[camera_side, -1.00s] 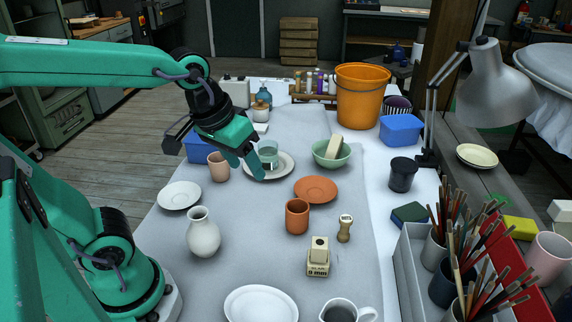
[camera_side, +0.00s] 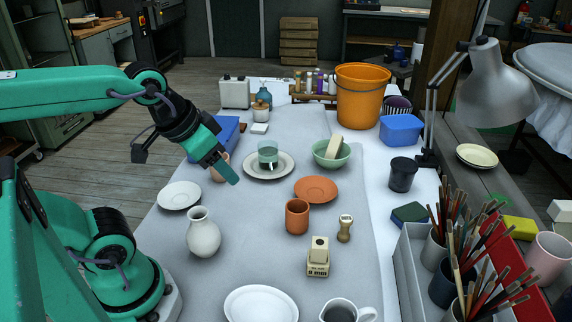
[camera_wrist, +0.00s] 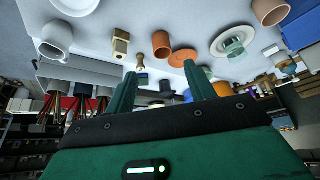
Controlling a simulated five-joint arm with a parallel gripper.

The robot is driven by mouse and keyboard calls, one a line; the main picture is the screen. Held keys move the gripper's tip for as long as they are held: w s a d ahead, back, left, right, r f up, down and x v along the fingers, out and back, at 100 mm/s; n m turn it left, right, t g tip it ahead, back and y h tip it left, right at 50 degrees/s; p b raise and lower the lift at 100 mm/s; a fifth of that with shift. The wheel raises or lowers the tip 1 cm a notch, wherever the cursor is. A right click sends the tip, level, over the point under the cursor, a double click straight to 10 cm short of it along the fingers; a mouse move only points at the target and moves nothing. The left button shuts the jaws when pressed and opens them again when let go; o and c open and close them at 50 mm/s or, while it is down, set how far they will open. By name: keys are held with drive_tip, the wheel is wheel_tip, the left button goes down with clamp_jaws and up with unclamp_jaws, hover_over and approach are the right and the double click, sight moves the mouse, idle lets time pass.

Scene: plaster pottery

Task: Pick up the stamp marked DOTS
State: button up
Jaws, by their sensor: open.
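A small wooden stamp (camera_side: 345,228) stands upright on the grey cloth, right of the terracotta cup; I cannot read any marking on it. My gripper (camera_side: 226,172) is in the air over the left of the table, well left of and behind the stamp. In the wrist view my gripper (camera_wrist: 162,85) is open and empty.
A terracotta cup (camera_side: 297,217) and terracotta saucer (camera_side: 316,189) lie between my gripper and the stamp. A white vase (camera_side: 203,235) stands front left. A plate (camera_side: 286,169) holds a glass. The brush tray (camera_side: 405,264) is at right.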

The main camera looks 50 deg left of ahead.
drive_tip(key=shift+o, duration=0.3)
drive_tip(key=shift+w, duration=0.15)
drive_tip(key=n+g, duration=0.1)
drive_tip(key=g, duration=0.4)
hover_over(346, 219)
drive_tip(key=f, duration=1.5)
drive_tip(key=shift+a, duration=0.2)
drive_tip(key=shift+d+f+g, duration=0.2)
drive_tip(key=shift+f+g, duration=0.1)
drive_tip(key=shift+f, duration=1.4)
drive_tip(key=shift+f, duration=0.1)
